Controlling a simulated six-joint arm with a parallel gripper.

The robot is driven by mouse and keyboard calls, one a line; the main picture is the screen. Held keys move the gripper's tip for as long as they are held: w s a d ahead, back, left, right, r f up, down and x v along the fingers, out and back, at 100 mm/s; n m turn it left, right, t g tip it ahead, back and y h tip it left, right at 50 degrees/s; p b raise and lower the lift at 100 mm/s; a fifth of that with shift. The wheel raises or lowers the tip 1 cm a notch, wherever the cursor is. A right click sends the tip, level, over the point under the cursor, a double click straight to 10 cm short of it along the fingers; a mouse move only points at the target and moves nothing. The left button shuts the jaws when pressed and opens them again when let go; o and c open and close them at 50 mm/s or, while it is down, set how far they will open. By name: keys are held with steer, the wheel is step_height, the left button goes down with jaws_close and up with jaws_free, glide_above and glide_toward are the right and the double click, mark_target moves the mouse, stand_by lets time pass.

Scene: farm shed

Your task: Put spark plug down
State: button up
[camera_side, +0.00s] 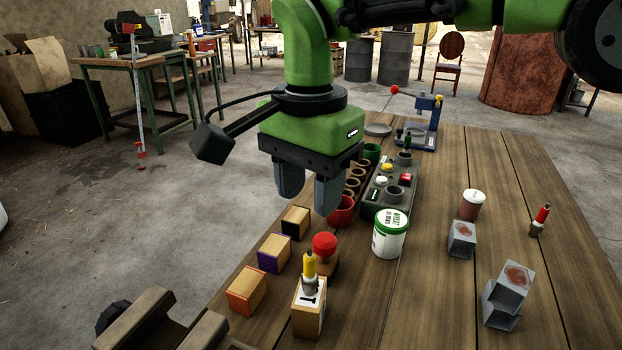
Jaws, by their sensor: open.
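My gripper (310,196) is open and empty, with a gap between its two dark fingers. It hangs above the left part of the table. A spark plug with a yellow top (309,270) stands upright on a light wooden block (308,312) at the front, below my gripper and apart from it. A spark plug with a red top (540,219) stands slightly tilted on the table at the far right. A thin dark green-topped piece (407,142) stands in the grey fixture (374,207); it is too small to tell what it is.
Wooden blocks with orange (246,289), purple (273,254) and black (295,222) faces line the left edge. A red-knobbed piece (325,246), a white tub with green lid (390,236), a paper cup (471,204) and grey metal blocks (506,296) stand nearby.

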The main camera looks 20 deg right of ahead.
steer(key=shift+r, duration=0.35)
steer(key=s+d+r+n+t+y, duration=0.25)
steer(key=s+d+r+n, duration=0.2)
steer(key=d+r, duration=0.75)
steer(key=s+d+f+n+t, duration=0.1)
steer(key=s+d+f+t, duration=0.1)
steer(key=s+d, duration=0.3)
steer(key=s+d+f+n+t, duration=0.2)
steer(key=s+d, duration=0.3)
steer(key=s, duration=0.4)
steer(key=shift+s+t, duration=0.2)
steer(key=shift+t, duration=0.15)
